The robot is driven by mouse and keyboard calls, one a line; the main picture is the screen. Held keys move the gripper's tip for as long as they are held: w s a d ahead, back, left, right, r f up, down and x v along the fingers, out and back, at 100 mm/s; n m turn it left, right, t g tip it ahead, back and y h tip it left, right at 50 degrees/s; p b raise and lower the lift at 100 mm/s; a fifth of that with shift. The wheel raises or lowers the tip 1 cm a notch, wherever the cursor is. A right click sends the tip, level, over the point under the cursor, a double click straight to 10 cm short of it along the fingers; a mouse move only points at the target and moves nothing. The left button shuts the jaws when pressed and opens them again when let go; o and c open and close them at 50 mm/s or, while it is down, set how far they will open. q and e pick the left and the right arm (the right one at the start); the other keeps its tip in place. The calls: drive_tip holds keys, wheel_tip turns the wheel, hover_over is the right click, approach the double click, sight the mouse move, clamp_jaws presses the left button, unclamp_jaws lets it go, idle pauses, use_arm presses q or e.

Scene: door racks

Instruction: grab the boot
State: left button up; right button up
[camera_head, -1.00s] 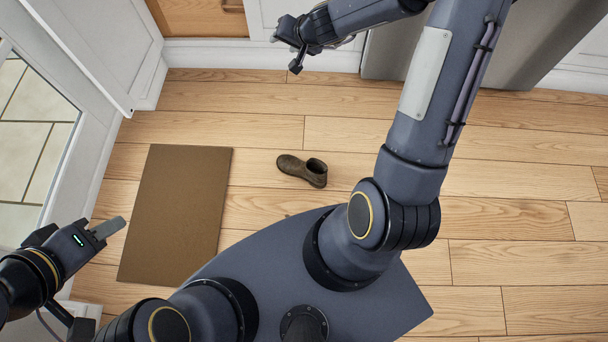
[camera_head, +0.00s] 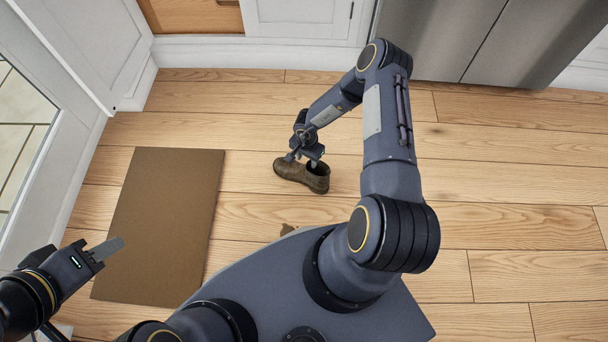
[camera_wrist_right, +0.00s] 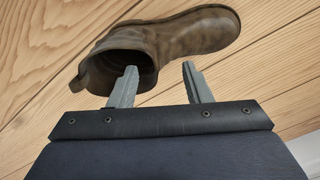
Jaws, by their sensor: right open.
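The brown boot (camera_head: 303,182) stands on the wooden floor, its toe to the left and its ankle opening to the right in the head view. My right gripper (camera_head: 302,160) is open and directly over the boot from above. In the right wrist view, the boot (camera_wrist_right: 198,30) lies just beyond the open fingers (camera_wrist_right: 158,68). One fingertip overlaps the boot's opening and the other is beside its upper; I cannot tell whether they touch it. My left gripper (camera_head: 105,248) is at the lower left, away from the boot; its finger gap does not show.
A brown mat (camera_head: 160,225) lies left of the boot. White cabinets (camera_head: 300,20) and a steel appliance (camera_head: 480,40) stand along the back. A white door frame (camera_head: 70,150) is at the left. The floor right of my right arm is clear.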

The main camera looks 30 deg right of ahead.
sight(301, 168)
wheel_tip(301, 168, down, 4)
drive_tip(key=shift+r+b, duration=0.1)
drive_tip(key=shift+b, duration=0.65)
drive_tip(key=shift+a, duration=0.1)
clamp_jaws()
